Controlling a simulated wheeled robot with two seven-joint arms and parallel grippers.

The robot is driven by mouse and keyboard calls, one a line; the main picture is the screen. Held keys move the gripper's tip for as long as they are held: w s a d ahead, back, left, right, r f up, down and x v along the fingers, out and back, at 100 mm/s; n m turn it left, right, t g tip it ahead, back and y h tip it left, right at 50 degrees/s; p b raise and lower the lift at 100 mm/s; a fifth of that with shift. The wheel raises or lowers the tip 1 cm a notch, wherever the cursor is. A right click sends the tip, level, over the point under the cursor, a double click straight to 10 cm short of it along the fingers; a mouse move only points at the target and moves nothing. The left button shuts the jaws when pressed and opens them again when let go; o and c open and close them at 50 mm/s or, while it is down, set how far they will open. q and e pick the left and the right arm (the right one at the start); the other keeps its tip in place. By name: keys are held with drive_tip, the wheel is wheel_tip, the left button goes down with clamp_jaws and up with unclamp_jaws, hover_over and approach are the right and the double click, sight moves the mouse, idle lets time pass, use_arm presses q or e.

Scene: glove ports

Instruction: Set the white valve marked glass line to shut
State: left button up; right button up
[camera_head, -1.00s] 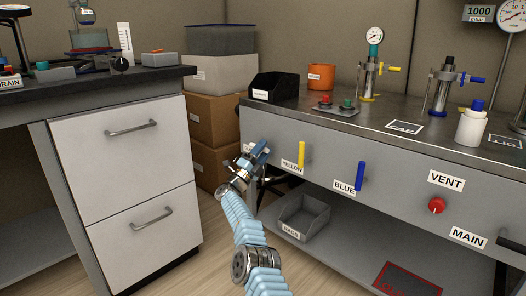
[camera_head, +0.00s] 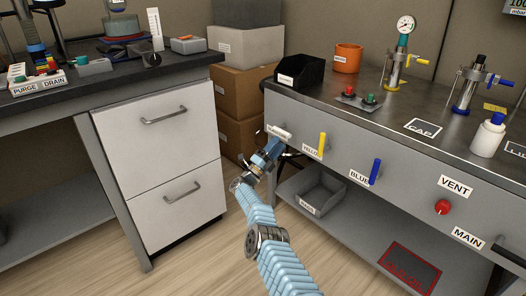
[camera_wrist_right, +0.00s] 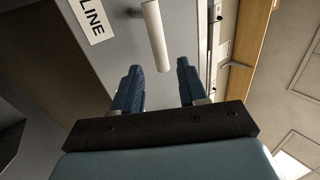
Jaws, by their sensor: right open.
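The white valve's handle (camera_wrist_right: 155,36) is a pale rod in the right wrist view, beside a label (camera_wrist_right: 91,17) of which only "LINE" is readable. The rod stands beyond and between my right gripper's two blue fingertips (camera_wrist_right: 158,70), with a gap on both sides. That gripper is open and holds nothing. In the head view my right gripper (camera_head: 268,153) is at the left end of the bench front, just below a small pale shape (camera_head: 280,131); I cannot tell there whether this is handle or label. My left gripper is not in view.
A yellow handle (camera_head: 321,145) and a blue handle (camera_head: 374,172) stand upright along the bench front to the right, then a red VENT knob (camera_head: 442,207). A grey bin (camera_head: 325,205) sits on the shelf below. Cardboard boxes (camera_head: 240,138) stand behind; a drawer cabinet (camera_head: 158,160) is left.

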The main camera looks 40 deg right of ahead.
drive_tip(key=p+v, duration=0.1)
drive_tip(key=v, duration=0.7)
